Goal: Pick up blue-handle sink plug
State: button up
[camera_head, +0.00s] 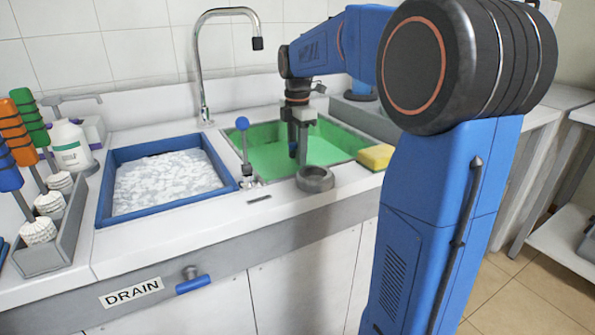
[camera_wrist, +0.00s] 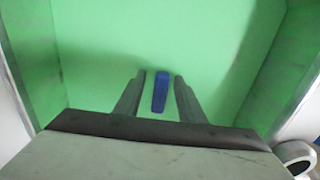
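The blue handle of the sink plug (camera_wrist: 160,92) shows in the wrist view as a narrow upright bar against the green basin floor, between my two fingers. A narrow gap shows on each side of it. In the head view a small piece of blue (camera_head: 292,150) shows beside the fingers; the plug's base is hidden. My gripper (camera_head: 298,150) points straight down into the green sink (camera_head: 262,157). The wrist view shows my gripper (camera_wrist: 158,100) open, with one finger on either side of the handle. I cannot tell how far down the fingers reach along it.
A grey ring-shaped cup (camera_head: 314,180) stands at the sink's front edge. A yellow sponge (camera_head: 376,157) lies at the right rim. A blue-ball lever (camera_head: 242,123) rises left of the sink. A blue-rimmed basin (camera_head: 103,190) with whitish contents and a tap (camera_head: 203,75) are further left.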

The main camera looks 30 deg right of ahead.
jog(key=shift+f, duration=1.4)
grip_shut()
jog(key=shift+r, duration=0.15)
